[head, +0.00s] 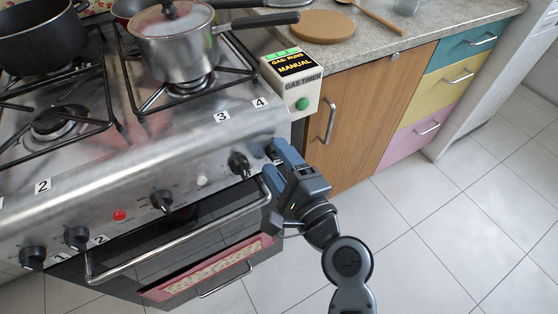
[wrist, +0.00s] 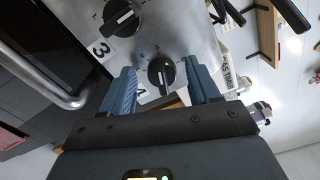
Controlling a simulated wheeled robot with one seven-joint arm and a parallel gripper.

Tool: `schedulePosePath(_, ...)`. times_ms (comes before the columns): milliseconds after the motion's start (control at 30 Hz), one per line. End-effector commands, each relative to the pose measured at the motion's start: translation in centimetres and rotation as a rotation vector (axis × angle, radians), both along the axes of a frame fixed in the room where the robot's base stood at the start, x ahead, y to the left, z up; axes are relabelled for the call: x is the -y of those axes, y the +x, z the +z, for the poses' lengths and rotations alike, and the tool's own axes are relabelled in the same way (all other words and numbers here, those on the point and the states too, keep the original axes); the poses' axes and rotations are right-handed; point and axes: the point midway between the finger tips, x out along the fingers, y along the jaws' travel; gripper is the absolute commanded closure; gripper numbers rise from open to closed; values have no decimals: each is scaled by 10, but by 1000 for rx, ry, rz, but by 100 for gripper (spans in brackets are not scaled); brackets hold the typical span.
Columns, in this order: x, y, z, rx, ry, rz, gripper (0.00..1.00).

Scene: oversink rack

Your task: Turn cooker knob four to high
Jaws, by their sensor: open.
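The cooker's front panel (head: 205,165) carries a row of black knobs. In the wrist view, a black knob (wrist: 161,73) lies between my gripper's (wrist: 162,90) two blue fingers, with a gap on each side. It appears to be knob four; its number label is mostly hidden. Its white pointer mark points down in that view.
The oven handle bar (head: 180,240) runs just below the knobs, close to my gripper. A gas timer box (head: 293,82) reads "MANUAL" at the cooker's right. A lidded steel pot (head: 175,45) stands on a burner. Tiled floor (head: 420,250) is clear at right.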

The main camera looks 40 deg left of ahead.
Motion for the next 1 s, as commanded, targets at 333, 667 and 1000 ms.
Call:
schedulePosePath(333, 16, -5, -1, -1, 0, -3, 39)
schedulePosePath(667, 62, -25, -1, -1, -1, -3, 39)
schedulePosePath(1000, 72, -30, 0, 0, 0, 0, 39)
